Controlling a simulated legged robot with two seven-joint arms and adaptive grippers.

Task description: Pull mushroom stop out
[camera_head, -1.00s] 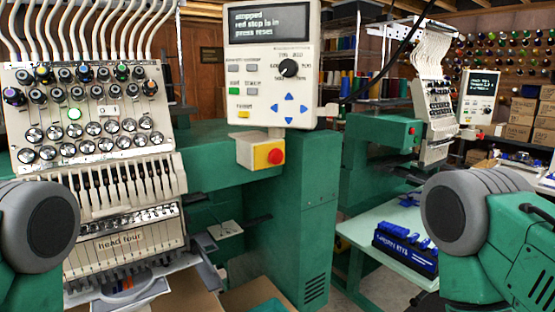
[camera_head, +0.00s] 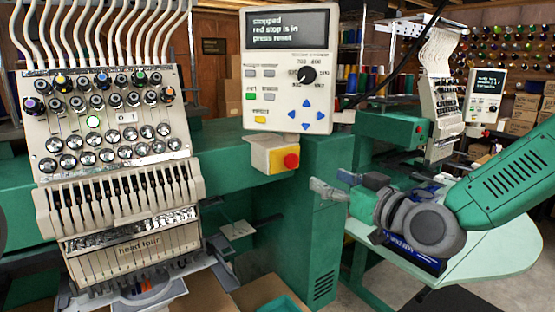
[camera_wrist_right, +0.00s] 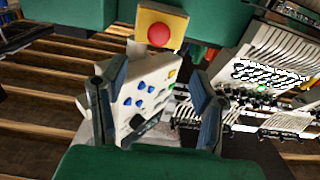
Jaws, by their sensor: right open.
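The red mushroom stop (camera_head: 291,161) sits on a yellow plate on a small cream box (camera_head: 268,154), below the control panel on the green machine. The panel's screen reads "stopped, red stop is in, press reset". My right gripper (camera_head: 318,189) is to the right of the stop and a little lower, apart from it. In the right wrist view the stop (camera_wrist_right: 159,34) shows above and between the two open fingers (camera_wrist_right: 158,98), with nothing between their tips touching it. My left gripper is not in view.
The control panel (camera_head: 290,75) with a dial and blue arrow buttons hangs just above the stop. The embroidery head (camera_head: 115,150) stands at left. A pale green table (camera_head: 500,245) lies under my right arm. A second machine (camera_head: 435,105) stands behind.

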